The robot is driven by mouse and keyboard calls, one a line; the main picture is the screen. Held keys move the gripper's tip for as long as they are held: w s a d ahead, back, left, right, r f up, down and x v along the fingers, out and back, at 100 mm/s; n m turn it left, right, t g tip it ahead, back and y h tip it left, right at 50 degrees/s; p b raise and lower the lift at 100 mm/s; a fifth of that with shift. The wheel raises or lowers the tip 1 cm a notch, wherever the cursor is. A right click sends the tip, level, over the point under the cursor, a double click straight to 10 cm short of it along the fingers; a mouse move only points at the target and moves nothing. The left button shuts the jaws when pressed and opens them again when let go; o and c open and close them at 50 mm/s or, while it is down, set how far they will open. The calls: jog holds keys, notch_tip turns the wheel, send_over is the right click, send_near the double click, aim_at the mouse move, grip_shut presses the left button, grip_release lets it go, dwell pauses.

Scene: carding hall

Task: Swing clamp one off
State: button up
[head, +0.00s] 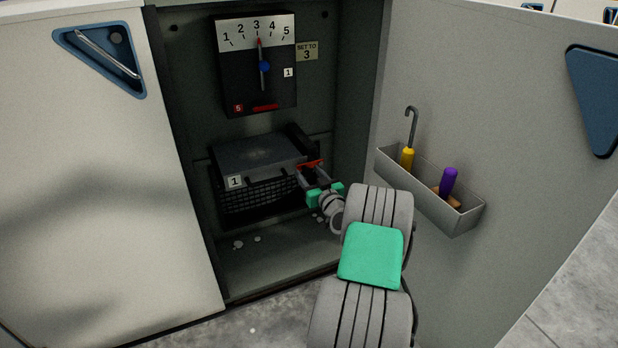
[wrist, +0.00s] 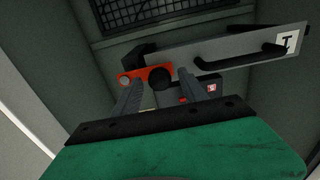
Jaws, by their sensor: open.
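The red-orange clamp (head: 310,164) sits at the right end of the dark box labelled 1 (head: 255,152), inside the open cabinet. In the wrist view the clamp (wrist: 131,80) is an orange lever with a round black part beside the fingertips. My gripper (head: 313,175) is at the clamp, with its green body to the lower right of it. In the wrist view my gripper (wrist: 159,82) is open, and the black part shows between its two fingers. I cannot tell whether the fingers touch the clamp. The fingers hide part of it.
A dial panel (head: 234,80) with a red pointer near 3 is above the box, beside a "SET TO 3" label (head: 307,51). The door at right carries a tray (head: 458,219) with a yellow-handled hook (head: 407,158) and a purple-handled tool (head: 448,181). White scraps lie on the cabinet floor.

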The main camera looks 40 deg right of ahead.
grip_shut()
dwell(0.5)
dwell(0.9)
